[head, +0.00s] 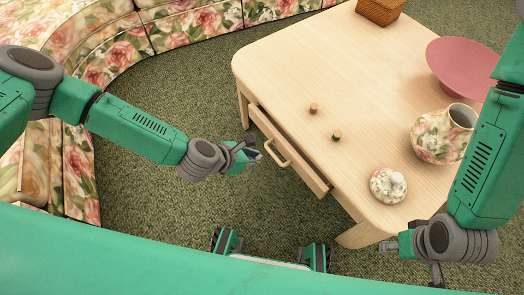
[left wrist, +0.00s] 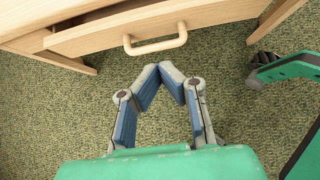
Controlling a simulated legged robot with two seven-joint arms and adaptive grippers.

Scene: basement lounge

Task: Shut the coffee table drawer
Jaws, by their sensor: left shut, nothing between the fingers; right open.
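The light wood coffee table (head: 300,75) has a drawer (head: 300,170) in its near-left side. The drawer front stands out from the table, partly open, and it also shows across the top of the left wrist view (left wrist: 215,18). Its pale wooden handle (head: 277,152) also shows in the left wrist view (left wrist: 155,46). My left gripper (head: 256,156) is shut and empty, just left of the handle; in the left wrist view its fingertips (left wrist: 171,70) lie below the handle, apart from it. My right gripper (head: 408,262) is open and empty by the table's near-right corner.
On the table are a floral pot (head: 436,138), its lid (head: 388,186), a pink bowl (head: 462,66), a wooden box (head: 380,10) and two small corks (head: 314,108). A floral sofa (head: 130,38) curves along the left and back. Green carpet (head: 180,105) lies clear between.

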